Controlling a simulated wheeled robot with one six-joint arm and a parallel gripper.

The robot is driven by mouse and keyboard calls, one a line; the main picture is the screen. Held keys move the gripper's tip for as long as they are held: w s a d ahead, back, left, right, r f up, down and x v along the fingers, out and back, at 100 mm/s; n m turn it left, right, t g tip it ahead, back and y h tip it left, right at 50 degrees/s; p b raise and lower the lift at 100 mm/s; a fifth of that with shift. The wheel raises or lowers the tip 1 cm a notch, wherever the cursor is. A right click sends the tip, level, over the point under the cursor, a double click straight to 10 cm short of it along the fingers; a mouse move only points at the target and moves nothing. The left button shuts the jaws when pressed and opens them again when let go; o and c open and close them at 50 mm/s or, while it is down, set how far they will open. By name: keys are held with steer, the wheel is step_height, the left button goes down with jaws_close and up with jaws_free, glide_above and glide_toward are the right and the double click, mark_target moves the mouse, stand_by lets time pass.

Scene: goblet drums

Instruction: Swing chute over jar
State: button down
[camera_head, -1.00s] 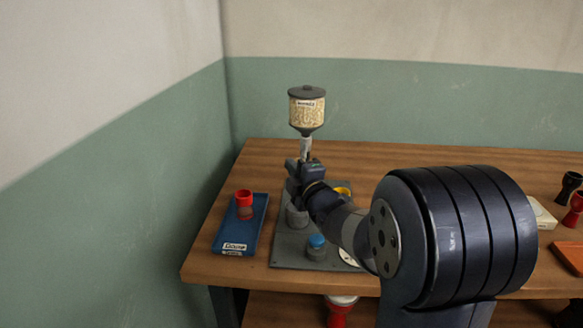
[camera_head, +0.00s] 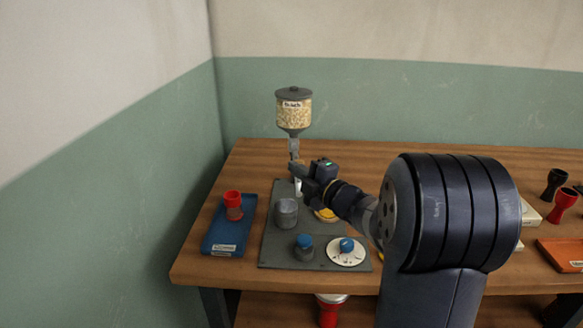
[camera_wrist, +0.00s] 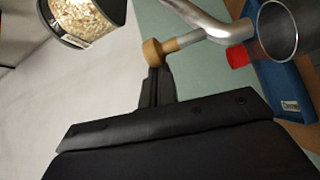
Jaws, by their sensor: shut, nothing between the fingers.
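The hopper of pale grains (camera_head: 294,112) stands at the back of the grey base plate (camera_head: 272,246). In the wrist view, the silver chute (camera_wrist: 200,20) has a tan knob (camera_wrist: 156,52) on a side stem, and its lower end appears beside or over the rim of the grey open jar (camera_wrist: 284,32). I cannot tell whether it is centred. The jar (camera_head: 287,213) stands upright on the plate in the head view. My gripper (camera_head: 296,172) is shut and empty below the hopper, its dark fingertips (camera_wrist: 156,85) close to the knob; contact is unclear.
A blue-capped grey post (camera_head: 304,246) and a white dial with a blue knob (camera_head: 347,252) are at the plate's front. An orange tray (camera_head: 560,254) and more goblets (camera_head: 562,205) stand right.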

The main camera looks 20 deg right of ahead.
steer(key=w+d+n+g+y, duration=0.1)
steer(key=d+n+g+y, duration=0.1)
steer(key=d, duration=0.8)
steer(key=shift+n+y, duration=0.4)
steer(key=shift+y, duration=0.4)
steer(key=shift+d+r, duration=0.2)
steer(key=shift+d, duration=0.05)
steer(key=shift+a, duration=0.15)
